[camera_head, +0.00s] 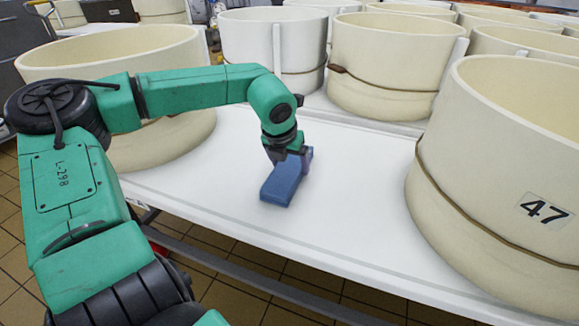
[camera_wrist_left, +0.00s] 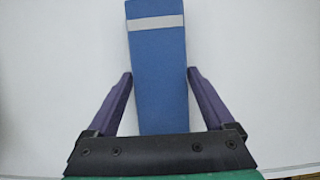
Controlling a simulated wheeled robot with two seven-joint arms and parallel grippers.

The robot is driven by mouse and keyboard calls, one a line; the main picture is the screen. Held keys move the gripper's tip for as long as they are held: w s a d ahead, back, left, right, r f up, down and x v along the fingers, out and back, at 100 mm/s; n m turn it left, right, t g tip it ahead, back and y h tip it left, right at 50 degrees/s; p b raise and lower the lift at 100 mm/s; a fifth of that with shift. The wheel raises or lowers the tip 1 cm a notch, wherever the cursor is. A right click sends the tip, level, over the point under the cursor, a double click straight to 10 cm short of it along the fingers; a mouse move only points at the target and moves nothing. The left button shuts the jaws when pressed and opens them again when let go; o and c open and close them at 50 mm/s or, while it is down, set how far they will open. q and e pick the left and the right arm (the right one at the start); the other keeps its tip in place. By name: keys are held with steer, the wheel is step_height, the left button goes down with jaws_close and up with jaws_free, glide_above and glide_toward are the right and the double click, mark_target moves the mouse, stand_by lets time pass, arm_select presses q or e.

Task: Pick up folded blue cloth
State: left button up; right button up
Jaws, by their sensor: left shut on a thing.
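The folded blue cloth (camera_head: 281,188) is a long flat block lying on the white table in the head view. In the left wrist view the cloth (camera_wrist_left: 157,50) has a pale stripe across its far end. My left gripper (camera_head: 294,164) comes down over the cloth from above. In the left wrist view my left gripper (camera_wrist_left: 160,75) has its purple fingers on both sides of the cloth, shut on it. The cloth's near end is hidden behind the gripper's black body. I cannot tell whether the cloth is lifted off the table. My right gripper is not in view.
The white table (camera_head: 350,205) is clear around the cloth. A large cream vat (camera_head: 165,140) stands behind my left arm, and one marked 47 (camera_head: 490,200) stands at the right. More vats (camera_head: 383,70) line the back. The table's front edge drops to a tiled floor (camera_head: 235,300).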

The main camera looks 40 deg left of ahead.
arm_select(q)
step_height(320, 180, up, 13)
steer(key=p, duration=0.5)
step_height(320, 180, up, 7)
steer(key=p, duration=0.1)
glide_above(290, 165)
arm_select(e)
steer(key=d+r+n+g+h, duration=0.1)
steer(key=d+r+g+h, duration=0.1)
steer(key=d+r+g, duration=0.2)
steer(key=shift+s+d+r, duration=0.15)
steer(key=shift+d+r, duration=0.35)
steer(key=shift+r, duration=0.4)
